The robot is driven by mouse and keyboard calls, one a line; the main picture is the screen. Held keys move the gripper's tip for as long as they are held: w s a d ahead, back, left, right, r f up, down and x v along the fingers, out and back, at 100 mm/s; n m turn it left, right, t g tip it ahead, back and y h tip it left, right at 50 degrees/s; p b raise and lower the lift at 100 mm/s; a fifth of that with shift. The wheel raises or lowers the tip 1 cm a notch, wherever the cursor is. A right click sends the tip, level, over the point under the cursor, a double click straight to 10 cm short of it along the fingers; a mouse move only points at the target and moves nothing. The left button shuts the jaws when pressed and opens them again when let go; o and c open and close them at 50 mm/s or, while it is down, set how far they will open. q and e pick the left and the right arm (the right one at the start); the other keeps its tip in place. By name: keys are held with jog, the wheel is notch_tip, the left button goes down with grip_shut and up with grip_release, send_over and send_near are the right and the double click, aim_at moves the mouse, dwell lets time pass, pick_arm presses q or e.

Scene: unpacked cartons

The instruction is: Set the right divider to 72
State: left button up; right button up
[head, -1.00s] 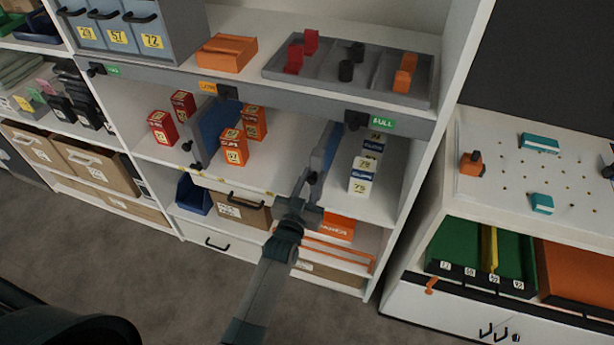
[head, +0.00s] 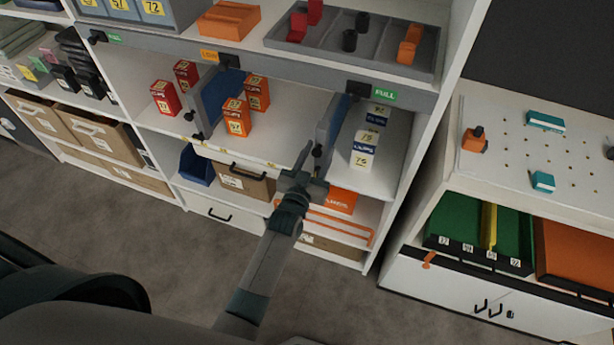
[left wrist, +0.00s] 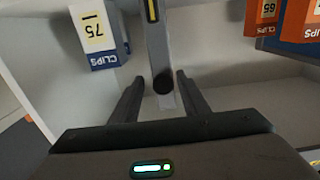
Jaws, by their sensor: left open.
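The right divider (head: 326,128) is a blue-grey upright panel on the middle shelf, with a dark round knob at its front edge. My left gripper (head: 313,158) is open at that front edge. In the left wrist view, the divider (left wrist: 158,50) stands between the open fingers of my left gripper (left wrist: 162,98), its knob end facing the palm. I cannot tell whether a finger touches it. White-and-blue clips boxes (head: 363,150) stand right of the divider; one marked 75 (left wrist: 95,35) shows in the left wrist view. My right gripper is out of view.
The left divider (head: 213,100) stands farther left, with orange boxes (head: 237,118) between the dividers and red boxes (head: 166,97) beyond. Small yellow marks along the shelf edge (head: 235,156) are too small to read. A grey rail (head: 290,75) with labels runs above.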

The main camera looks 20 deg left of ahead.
pick_arm(q)
jog(key=s+b, duration=0.3)
jog(key=s, duration=1.4)
jog(key=shift+a, duration=0.15)
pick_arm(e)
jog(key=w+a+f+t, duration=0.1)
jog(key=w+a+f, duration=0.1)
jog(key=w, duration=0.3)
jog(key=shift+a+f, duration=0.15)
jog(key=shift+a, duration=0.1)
